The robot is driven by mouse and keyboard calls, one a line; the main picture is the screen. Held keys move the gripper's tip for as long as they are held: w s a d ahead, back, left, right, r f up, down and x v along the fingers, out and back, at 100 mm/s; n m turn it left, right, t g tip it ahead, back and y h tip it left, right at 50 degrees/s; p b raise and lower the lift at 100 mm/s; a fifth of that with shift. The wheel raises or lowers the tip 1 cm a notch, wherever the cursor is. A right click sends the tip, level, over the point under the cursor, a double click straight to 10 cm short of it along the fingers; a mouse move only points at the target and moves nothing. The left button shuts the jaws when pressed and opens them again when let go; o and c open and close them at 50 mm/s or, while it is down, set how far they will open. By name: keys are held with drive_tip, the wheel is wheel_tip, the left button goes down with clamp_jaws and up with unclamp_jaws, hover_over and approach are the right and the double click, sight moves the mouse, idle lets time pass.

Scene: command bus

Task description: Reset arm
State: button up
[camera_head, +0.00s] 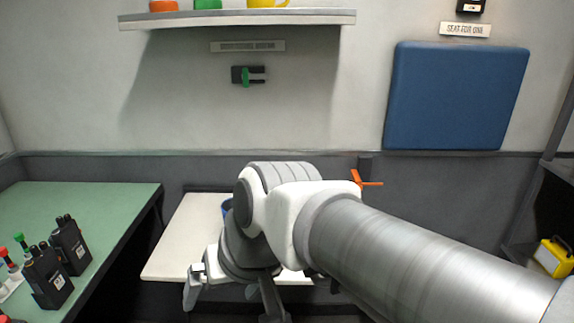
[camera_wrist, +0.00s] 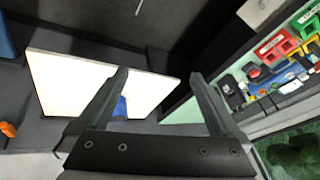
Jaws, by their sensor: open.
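My gripper (camera_wrist: 160,80) shows in the wrist view with its two dark fingers spread wide apart. Nothing is held between them. In the head view my arm reaches from the lower right to the middle, and its bent wrist hangs over the white tabletop (camera_head: 180,240). The white tabletop also shows in the wrist view (camera_wrist: 60,85), beyond the left finger. A small blue object (camera_head: 227,207) on it is mostly hidden behind my arm. A blue object also shows in the wrist view (camera_wrist: 121,107), beside the left finger.
A green table (camera_head: 100,205) with black radios (camera_head: 70,245) stands at left. A shelf (camera_head: 240,18) hangs above on the wall. A blue panel (camera_head: 455,95) is at right. An orange lever (camera_head: 366,182) sits behind my arm. A yellow box (camera_head: 553,257) is far right.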

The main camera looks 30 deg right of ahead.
drive_tip(key=shift+s+d+r+n+t+h, duration=0.15)
drive_tip(key=shift+d+r+n+h, duration=0.1)
drive_tip(key=shift+d+n+h, duration=0.35)
drive_tip(key=shift+d+r+n+t+h, duration=0.2)
drive_tip(key=shift+d+n+h, duration=0.2)
drive_tip(key=shift+d+n, duration=0.25)
wheel_tip(320, 180, up, 19)
drive_tip(key=p, duration=1.9)
